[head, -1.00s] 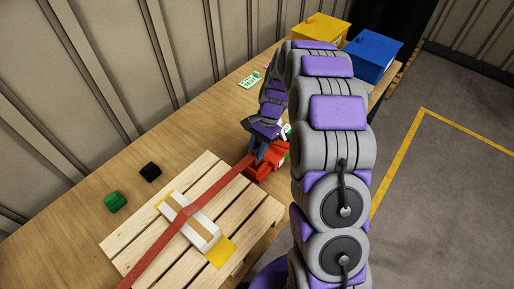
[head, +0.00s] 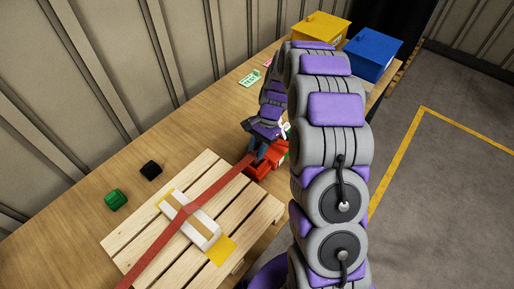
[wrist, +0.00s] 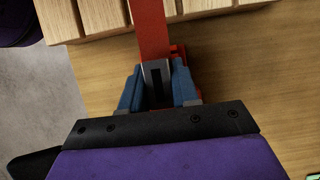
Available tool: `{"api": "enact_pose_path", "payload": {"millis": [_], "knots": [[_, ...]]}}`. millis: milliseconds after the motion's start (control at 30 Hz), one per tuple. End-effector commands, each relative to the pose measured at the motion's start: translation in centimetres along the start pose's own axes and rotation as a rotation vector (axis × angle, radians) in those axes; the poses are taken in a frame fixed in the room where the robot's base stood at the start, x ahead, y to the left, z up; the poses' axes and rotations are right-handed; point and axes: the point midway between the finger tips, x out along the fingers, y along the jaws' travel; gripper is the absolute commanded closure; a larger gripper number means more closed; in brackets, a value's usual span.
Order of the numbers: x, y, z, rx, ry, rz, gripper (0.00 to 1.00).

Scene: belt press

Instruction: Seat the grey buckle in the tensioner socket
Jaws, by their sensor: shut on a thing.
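My gripper (wrist: 158,88) is shut on the grey buckle (wrist: 156,72), which shows between the two blue fingers in the wrist view. A red strap (wrist: 151,28) runs from the buckle across the pallet; it also shows in the head view (head: 150,262). The red tensioner (head: 259,172) stands on the table beside the pallet, and my gripper is right at it. Part of it shows behind the right finger in the wrist view (wrist: 189,86). My fingers and the tensioner cover the socket, so I cannot tell whether the buckle is inside it.
The strap crosses a white and tan box (head: 203,231) on the wooden pallet (head: 125,240). A green block (head: 115,200) and a black block (head: 150,172) lie at left. Yellow (head: 320,35) and blue (head: 373,52) boxes and a green card (head: 249,78) are farther back.

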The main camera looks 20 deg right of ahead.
Motion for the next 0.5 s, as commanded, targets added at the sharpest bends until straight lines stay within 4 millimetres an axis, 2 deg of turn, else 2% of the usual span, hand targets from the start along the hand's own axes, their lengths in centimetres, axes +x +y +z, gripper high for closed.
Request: {"api": "enact_pose_path", "payload": {"millis": [500], "knots": [[1.08,0.03,-0.44,0.000,-0.001,0.001,1.00]]}}
